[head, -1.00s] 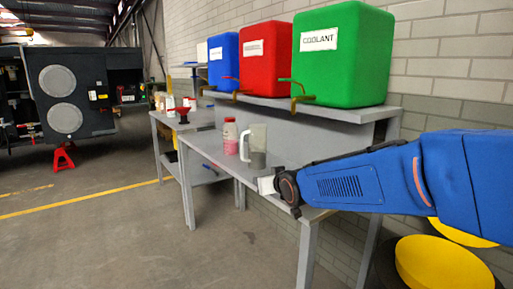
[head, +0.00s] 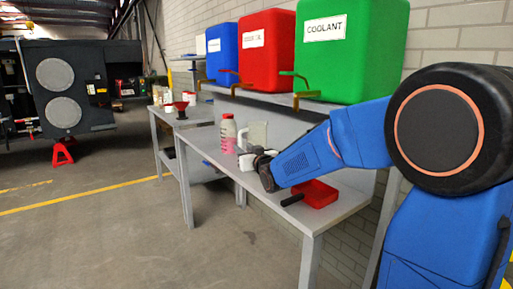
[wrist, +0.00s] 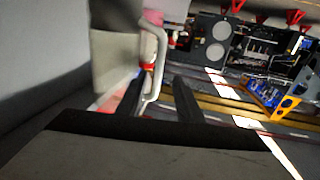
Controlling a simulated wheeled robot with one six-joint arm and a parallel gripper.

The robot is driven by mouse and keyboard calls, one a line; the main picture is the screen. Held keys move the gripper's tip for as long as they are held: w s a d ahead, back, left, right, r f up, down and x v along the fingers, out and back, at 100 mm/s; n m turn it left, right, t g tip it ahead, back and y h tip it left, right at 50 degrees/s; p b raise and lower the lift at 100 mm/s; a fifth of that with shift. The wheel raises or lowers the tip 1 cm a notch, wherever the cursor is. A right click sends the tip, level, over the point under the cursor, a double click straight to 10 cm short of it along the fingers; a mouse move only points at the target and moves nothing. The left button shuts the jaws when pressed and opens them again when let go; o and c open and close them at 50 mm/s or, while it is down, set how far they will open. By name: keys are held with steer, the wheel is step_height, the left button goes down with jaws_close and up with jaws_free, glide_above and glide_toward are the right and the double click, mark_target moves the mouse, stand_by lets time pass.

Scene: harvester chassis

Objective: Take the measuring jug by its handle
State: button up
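The measuring jug (head: 256,130) is a pale, see-through jug standing upright on the grey workbench (head: 345,210). My gripper (head: 256,157) is right in front of it and hides its lower part in the head view. In the wrist view, the jug body (wrist: 115,62) is at the upper left and its white handle (wrist: 160,55) curves down beside it. My gripper (wrist: 160,95) shows two dark fingers, apart and open. The lower handle appears between the fingers; I cannot tell whether either touches it.
A bottle of pink liquid (head: 228,135) stands just left of the jug. A red tray with a black handle (head: 318,193) lies on the bench below my arm. Blue, red and green coolant (head: 350,55) containers stand on the shelf (head: 285,97) above.

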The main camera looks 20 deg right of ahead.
mark_target(240, 143)
steer(key=shift+w+a+r, duration=0.1)
steer(key=shift+w, duration=1.25)
steer(key=shift+w+a+r, duration=0.1)
steer(key=shift+w, duration=1.2)
steer(key=shift+c, duration=0.4)
jaws_close()
